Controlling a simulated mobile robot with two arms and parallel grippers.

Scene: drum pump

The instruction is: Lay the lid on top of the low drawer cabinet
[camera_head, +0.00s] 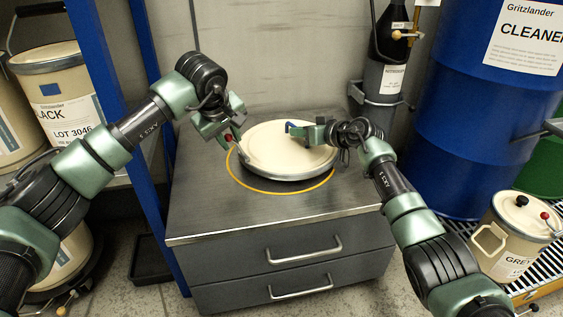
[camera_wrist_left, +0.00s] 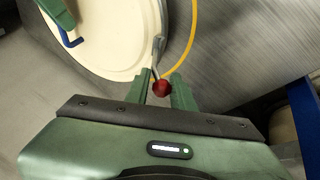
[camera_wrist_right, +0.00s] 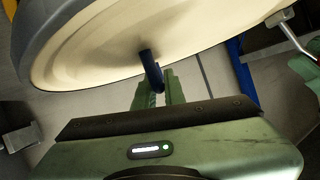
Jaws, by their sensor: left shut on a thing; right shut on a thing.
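The round cream lid (camera_head: 275,156) with a grey rim is over the top of the low grey drawer cabinet (camera_head: 205,212), largely inside a yellow ring (camera_head: 240,184). A dark shadow shows below its front edge; I cannot tell whether it touches the top. My left gripper (camera_head: 233,137) is shut on the lid's red-knobbed lever; the red knob (camera_wrist_left: 163,88) shows between its fingers in the left wrist view. My right gripper (camera_head: 303,131) is shut on the lid's blue handle (camera_wrist_right: 150,68), across from the lever. The lid's cream face (camera_wrist_right: 195,35) fills the top of the right wrist view.
A blue upright post (camera_head: 110,110) stands left of the cabinet. A blue drum (camera_head: 465,130) and a cream can (camera_head: 515,235) stand to the right. A dark bottle in a wall holder (camera_head: 388,78) is behind. The cabinet top's front strip is clear.

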